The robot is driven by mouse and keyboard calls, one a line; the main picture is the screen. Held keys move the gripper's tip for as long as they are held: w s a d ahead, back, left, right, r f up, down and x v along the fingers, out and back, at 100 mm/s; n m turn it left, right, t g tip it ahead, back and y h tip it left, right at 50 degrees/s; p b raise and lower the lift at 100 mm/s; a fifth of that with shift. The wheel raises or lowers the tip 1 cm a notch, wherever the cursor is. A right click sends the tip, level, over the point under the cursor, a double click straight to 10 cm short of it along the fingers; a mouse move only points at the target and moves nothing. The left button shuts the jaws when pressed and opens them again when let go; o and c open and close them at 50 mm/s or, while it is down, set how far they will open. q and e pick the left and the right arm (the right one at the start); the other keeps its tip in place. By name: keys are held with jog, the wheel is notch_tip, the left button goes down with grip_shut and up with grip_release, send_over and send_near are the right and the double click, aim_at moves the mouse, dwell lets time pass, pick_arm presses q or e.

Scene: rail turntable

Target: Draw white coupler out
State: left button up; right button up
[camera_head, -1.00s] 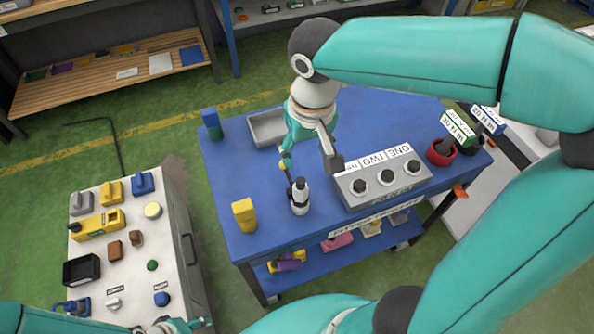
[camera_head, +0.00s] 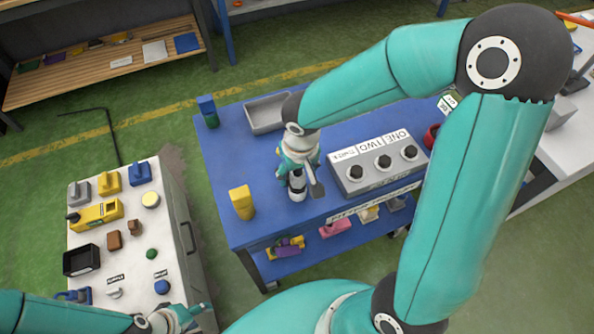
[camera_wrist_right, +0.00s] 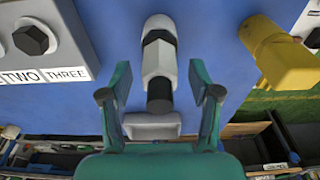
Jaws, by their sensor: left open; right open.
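The white coupler (camera_head: 297,187) stands on the blue table, left of the grey ONE TWO THREE box (camera_head: 372,170). In the right wrist view the coupler (camera_wrist_right: 158,62) is white with a black band and a dark end. My right gripper (camera_head: 298,172) is over the coupler and hides part of it in the head view. In the wrist view the right gripper (camera_wrist_right: 160,95) is open, with one finger on each side of the coupler's dark end and a gap at both sides. My left gripper (camera_head: 203,309) is open and empty by the white cabinet's front corner.
A yellow block (camera_head: 242,203) stands left of the coupler. A grey tray (camera_head: 265,115) and a blue-green block (camera_head: 208,111) are at the back of the table. The white cabinet (camera_head: 168,215) at left holds several small parts. Bare tabletop lies between tray and yellow block.

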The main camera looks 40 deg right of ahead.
jog(key=shift+f, duration=0.1)
grip_shut()
dwell(0.6)
